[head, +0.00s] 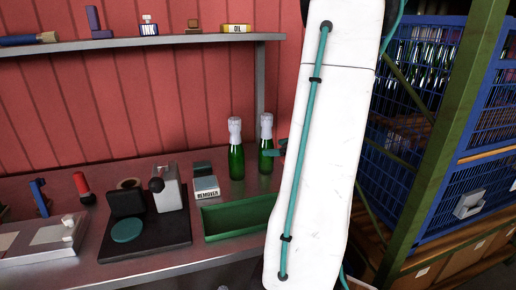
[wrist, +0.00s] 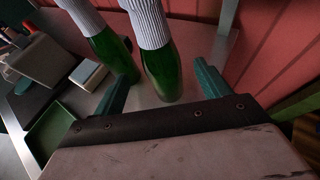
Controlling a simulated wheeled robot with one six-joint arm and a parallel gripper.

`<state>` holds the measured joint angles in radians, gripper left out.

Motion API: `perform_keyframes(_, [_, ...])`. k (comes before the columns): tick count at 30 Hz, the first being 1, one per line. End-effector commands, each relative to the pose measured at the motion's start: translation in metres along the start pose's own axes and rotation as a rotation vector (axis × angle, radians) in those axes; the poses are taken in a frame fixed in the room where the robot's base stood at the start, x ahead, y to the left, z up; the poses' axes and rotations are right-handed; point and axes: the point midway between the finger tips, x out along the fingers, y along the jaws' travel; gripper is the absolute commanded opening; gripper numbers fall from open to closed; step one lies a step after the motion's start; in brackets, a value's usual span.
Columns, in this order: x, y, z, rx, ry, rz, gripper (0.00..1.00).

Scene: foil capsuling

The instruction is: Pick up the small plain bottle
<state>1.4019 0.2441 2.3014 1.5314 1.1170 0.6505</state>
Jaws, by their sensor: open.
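Two small green bottles with white ribbed tops stand upright on the metal bench: a left bottle (head: 236,160) and a right bottle (head: 266,155). Both lack a visible label, and I cannot tell which one the task means. My gripper (wrist: 160,88) is open, its two teal fingers spread. In the wrist view the right bottle (wrist: 162,72) shows between the fingers, with no clear contact; the left bottle (wrist: 112,55) is outside them, beyond the left finger. In the head view a teal fingertip shows just right of the right bottle; my white arm hides the rest.
A green tray (head: 240,233) lies in front of the bottles, with a remover box (head: 206,187) at its back left. A black-based device (head: 160,245) is further left. A shelf (head: 130,43) runs above; a green post (head: 440,140) and blue crates stand right.

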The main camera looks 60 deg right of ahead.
Motion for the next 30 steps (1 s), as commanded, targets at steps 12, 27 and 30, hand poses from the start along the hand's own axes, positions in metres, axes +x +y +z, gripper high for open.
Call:
perform_keyframes(12, [0.045, -0.007, -0.007, 0.011, 0.001, -0.012, 0.75])
perform_keyframes(27, [0.071, -0.005, -0.007, 0.007, 0.0, -0.012, 0.67])
perform_keyframes(30, [0.071, -0.005, -0.007, 0.007, 0.0, -0.012, 0.39])
